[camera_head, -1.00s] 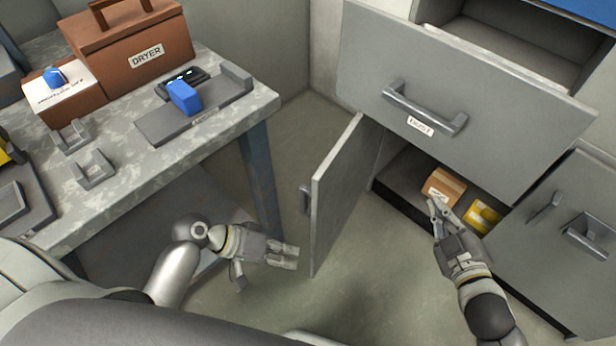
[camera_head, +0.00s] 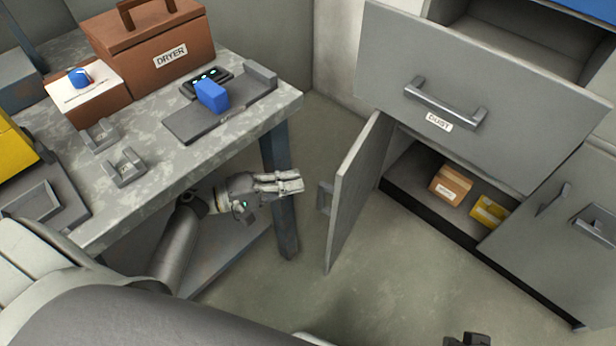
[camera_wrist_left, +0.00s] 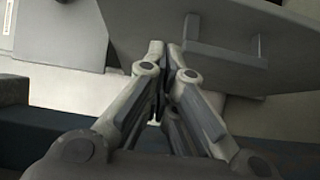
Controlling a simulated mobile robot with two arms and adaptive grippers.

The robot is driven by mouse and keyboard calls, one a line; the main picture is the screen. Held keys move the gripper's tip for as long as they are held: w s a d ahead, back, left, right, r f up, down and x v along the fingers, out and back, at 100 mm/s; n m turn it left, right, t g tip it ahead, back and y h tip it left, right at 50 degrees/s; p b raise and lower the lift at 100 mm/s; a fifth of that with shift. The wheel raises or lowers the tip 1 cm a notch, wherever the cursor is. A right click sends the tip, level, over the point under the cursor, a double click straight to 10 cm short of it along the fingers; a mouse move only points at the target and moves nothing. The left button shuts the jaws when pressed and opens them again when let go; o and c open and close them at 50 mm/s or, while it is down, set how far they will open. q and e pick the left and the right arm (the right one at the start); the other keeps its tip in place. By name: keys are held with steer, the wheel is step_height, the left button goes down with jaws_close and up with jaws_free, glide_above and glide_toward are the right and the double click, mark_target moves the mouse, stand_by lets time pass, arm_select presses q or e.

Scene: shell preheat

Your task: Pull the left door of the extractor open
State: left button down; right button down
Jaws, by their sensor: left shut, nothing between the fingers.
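The left door (camera_head: 354,192) of the grey cabinet stands swung well open in the head view, below the drawer labelled DUST. Its handle (camera_head: 324,199) is on the face turned toward my left arm. My left gripper (camera_head: 298,181) is shut and empty, just left of the handle and apart from it. In the left wrist view the shut fingers (camera_wrist_left: 163,50) point toward the door panel (camera_wrist_left: 145,25), with the handle (camera_wrist_left: 225,62) to their right. Only a small dark part of what may be my right gripper (camera_head: 467,340) shows at the bottom edge; its fingers cannot be made out.
A brown box (camera_head: 452,186) and a yellow box (camera_head: 488,211) sit inside the open compartment. The right door (camera_head: 560,235) is shut. The DUST drawer (camera_head: 480,95) juts out above. A workbench (camera_head: 150,195) stands left, its leg (camera_head: 282,215) behind my left gripper.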

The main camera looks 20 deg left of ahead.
arm_select(q)
glide_toward(356, 175)
steer(key=w+d, duration=0.1)
steer(key=w+d+r, duration=0.1)
steer(key=w, duration=0.1)
steer(key=shift+r, duration=0.2)
arm_select(e)
steer(key=shift+r, duration=0.25)
